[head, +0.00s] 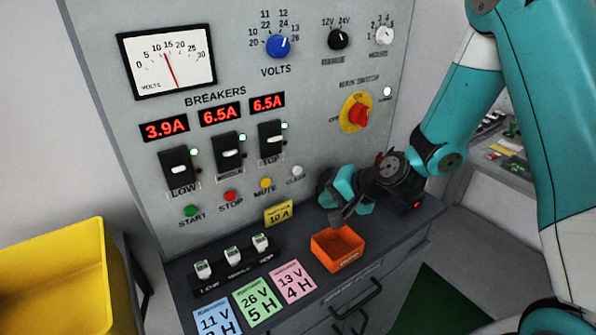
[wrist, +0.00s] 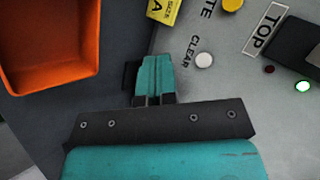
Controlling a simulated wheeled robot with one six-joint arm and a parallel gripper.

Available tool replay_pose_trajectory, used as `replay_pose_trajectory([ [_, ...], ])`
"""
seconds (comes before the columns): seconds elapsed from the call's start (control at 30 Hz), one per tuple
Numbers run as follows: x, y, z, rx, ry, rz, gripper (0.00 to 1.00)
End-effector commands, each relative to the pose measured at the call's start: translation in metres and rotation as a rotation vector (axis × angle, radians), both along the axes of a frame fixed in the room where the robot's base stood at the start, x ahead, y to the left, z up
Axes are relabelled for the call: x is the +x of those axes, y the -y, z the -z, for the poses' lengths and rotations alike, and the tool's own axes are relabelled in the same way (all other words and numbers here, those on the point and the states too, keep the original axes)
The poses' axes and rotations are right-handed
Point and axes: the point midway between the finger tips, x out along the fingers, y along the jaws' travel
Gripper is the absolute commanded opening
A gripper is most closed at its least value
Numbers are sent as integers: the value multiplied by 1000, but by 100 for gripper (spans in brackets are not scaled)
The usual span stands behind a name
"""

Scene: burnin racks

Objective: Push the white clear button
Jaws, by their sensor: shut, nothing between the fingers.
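The white clear button (head: 297,171) is on the grey panel, at the right end of a row of coloured buttons. In the wrist view the white button (wrist: 204,60) sits beside the "CLEAR" label, to the right of my fingertips. My gripper (head: 338,219) is to the right of and below the button in the head view, above the cabinet's top near the panel. In the wrist view my gripper (wrist: 155,62) has its teal fingers together with nothing between them. A gap shows between the fingers and the button.
The yellow mute button (head: 265,184), red stop button (head: 230,196) and green start button (head: 191,211) are left of the white one. A yellow "10 A" tag (head: 279,213) stands below. An orange bin (head: 325,258) sits on the cabinet top near my gripper. Breaker switches (head: 272,144) are above.

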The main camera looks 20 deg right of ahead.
Motion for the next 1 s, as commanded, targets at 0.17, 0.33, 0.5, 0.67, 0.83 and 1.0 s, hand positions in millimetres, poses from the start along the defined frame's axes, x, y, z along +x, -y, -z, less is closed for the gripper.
replay_pose_trajectory([
  [0.17, 18, -7, -2, -1, 1, -4, 0],
  [0.33, 42, -14, -2, -2, 3, -4, 0],
  [0.5, 63, -21, -1, -1, 2, -4, 0],
  [0.67, 74, -25, 0, -1, 0, -3, 0],
  [0.83, 79, -26, 0, -2, 0, -2, 0],
  [1.0, 80, -26, 0, -2, 0, -2, 0],
])
